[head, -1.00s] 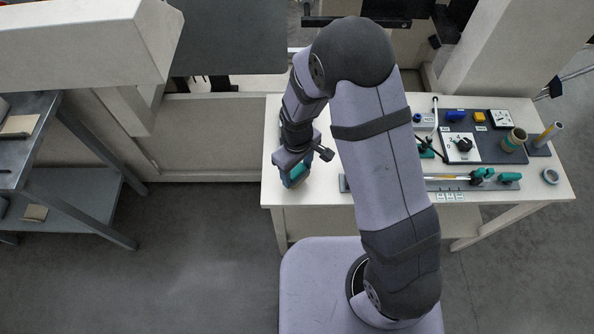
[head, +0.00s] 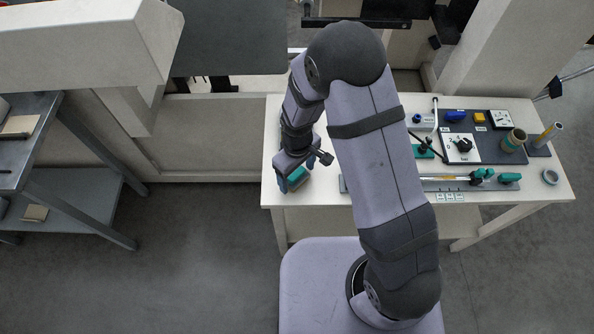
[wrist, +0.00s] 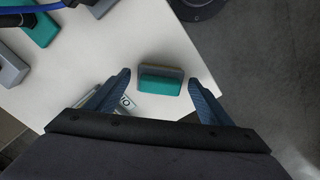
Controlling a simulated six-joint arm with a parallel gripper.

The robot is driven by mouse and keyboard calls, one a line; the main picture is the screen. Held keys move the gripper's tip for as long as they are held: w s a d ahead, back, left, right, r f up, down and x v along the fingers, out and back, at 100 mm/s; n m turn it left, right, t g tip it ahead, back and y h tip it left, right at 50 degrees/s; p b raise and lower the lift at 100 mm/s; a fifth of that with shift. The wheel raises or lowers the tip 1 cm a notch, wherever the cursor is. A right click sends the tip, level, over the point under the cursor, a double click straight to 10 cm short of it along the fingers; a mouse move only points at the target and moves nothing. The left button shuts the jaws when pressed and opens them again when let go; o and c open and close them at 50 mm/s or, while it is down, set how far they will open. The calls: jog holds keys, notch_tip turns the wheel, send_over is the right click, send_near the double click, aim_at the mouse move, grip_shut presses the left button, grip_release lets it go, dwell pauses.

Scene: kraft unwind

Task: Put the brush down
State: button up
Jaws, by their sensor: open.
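The brush, a teal block with a grey layer along one side, lies on the white table (wrist: 165,40) near its corner; it shows in the wrist view (wrist: 160,82) and, partly hidden by my gripper, in the head view (head: 299,179). My gripper (wrist: 158,84) is open, with one blue finger on each side of the brush and a visible gap on both sides. In the head view my gripper (head: 297,171) is low over the table's left front part. The brush appears to rest on the table top.
The table edge is close to the brush, with floor beyond. A teal item (wrist: 41,29) and a grey block (wrist: 10,68) are at upper left in the wrist view. A dark panel with parts (head: 485,150) stands right.

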aim_at(297, 174)
notch_tip(297, 174, up, 12)
jog(key=b, duration=0.2)
jog(key=shift+r+b, duration=0.15)
jog(key=shift+b, duration=0.2)
dwell(0.3)
jog(key=s+d+r+m, duration=0.2)
jog(key=s+d+m, duration=0.7)
jog(key=d, duration=0.5)
jog(key=shift+s+d+r, duration=0.15)
jog(key=shift+s+d, duration=0.15)
jog(key=shift+s, duration=0.95)
jog(key=c, duration=0.6)
jog(key=shift+o, duration=0.2)
